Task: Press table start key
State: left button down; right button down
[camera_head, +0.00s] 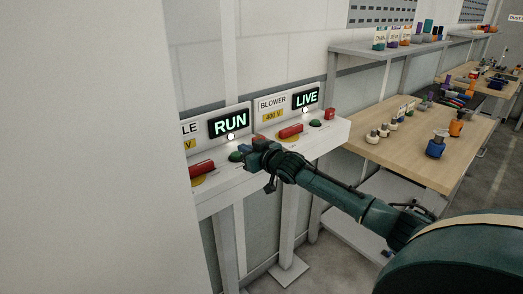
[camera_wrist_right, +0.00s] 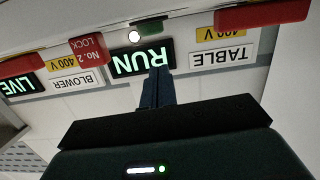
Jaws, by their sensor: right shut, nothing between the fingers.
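The table start key is a green button (camera_head: 236,156) on the white control shelf, below the lit RUN display (camera_head: 230,123). In the right wrist view, which is upside down, the green key (camera_wrist_right: 151,27) is near the top, just beyond the RUN display (camera_wrist_right: 142,61) and beside a lit white lamp (camera_wrist_right: 134,36). The TABLE label (camera_wrist_right: 222,57) is to its right. My right gripper (camera_head: 250,152) is shut and empty, right beside the green key; its fingertips (camera_wrist_right: 159,76) overlap the RUN display in the wrist view. I cannot tell whether they touch the key. My left gripper is not in view.
A red table switch (camera_head: 202,168) is left of the key. The blower section has a LIVE display (camera_head: 306,97), a red switch (camera_head: 290,131) and a green button (camera_head: 316,123). A red lock tag (camera_wrist_right: 88,50) is close by. A wooden bench (camera_head: 400,150) stands right; a pale wall fills the left.

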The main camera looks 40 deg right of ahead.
jog(key=s+r+b, duration=0.1)
jog(key=s, duration=0.6)
jog(key=shift+d+r, duration=0.2)
jog(key=shift+d, duration=0.05)
dwell(0.9)
jog(key=s+a+f+n+g+y, duration=0.1)
jog(key=s+a+f, duration=0.45)
jog(key=f, duration=0.25)
jog(key=s+a+f+g, duration=0.2)
jog(key=s+a+f, duration=0.3)
jog(key=f, duration=0.4)
jog(key=s+a+f+g, duration=0.1)
jog(key=s+a+f, duration=0.4)
jog(key=s+a, duration=0.2)
jog(key=s+a+f+g, duration=0.2)
jog(key=s+a+f, duration=0.4)
jog(key=s, duration=0.6)
jog(key=shift+a+y, duration=0.3)
jog(key=shift+a, duration=0.4)
